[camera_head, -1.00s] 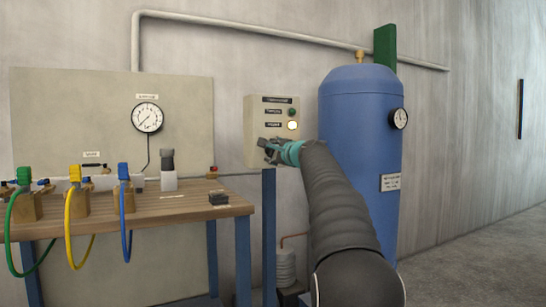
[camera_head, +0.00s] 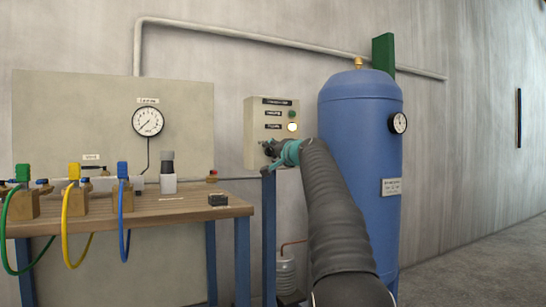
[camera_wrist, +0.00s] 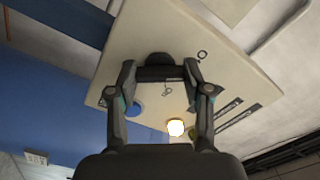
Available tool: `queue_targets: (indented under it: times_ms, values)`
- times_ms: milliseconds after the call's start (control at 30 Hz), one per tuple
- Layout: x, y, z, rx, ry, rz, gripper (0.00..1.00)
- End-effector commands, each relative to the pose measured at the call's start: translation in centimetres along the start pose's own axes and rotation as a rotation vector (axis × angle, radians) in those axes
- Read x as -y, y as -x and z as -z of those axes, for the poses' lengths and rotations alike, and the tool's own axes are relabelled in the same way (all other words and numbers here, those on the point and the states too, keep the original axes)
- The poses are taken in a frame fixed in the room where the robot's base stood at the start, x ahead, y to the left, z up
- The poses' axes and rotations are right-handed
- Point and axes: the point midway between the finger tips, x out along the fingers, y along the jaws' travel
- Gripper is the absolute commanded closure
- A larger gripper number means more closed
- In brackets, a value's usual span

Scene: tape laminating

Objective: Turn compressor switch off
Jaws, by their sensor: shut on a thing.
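A black switch knob (camera_wrist: 159,60) on the box sits between my fingertips in the wrist view. My gripper (camera_head: 268,152) is at the lower part of the box, shut on the knob with a finger on each side. In the head view the gripper hides the knob, so its setting cannot be read there.
A blue tank (camera_head: 352,180) with a gauge (camera_head: 398,123) stands close right of the box, behind my arm. A wooden bench (camera_head: 150,208) with valves and coloured hoses is at the left. A blue post (camera_head: 269,240) stands below the box. Open floor lies at the right.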

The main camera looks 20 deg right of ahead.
Motion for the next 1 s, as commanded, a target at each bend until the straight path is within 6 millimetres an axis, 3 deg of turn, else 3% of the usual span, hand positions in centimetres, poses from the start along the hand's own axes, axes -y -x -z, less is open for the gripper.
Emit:
queue_targets:
  times_ms: [400, 933, 967, 1000]
  values:
    - [-0.09, -0.03, -0.09, 0.002, 0.174, -0.001, 0.85]
    - [-0.10, -0.04, -0.09, 0.003, 0.196, -0.002, 0.85]
    - [-0.10, -0.04, -0.09, 0.003, 0.196, -0.002, 0.45]
    - [-0.10, -0.04, -0.08, 0.003, 0.196, -0.002, 0.35]
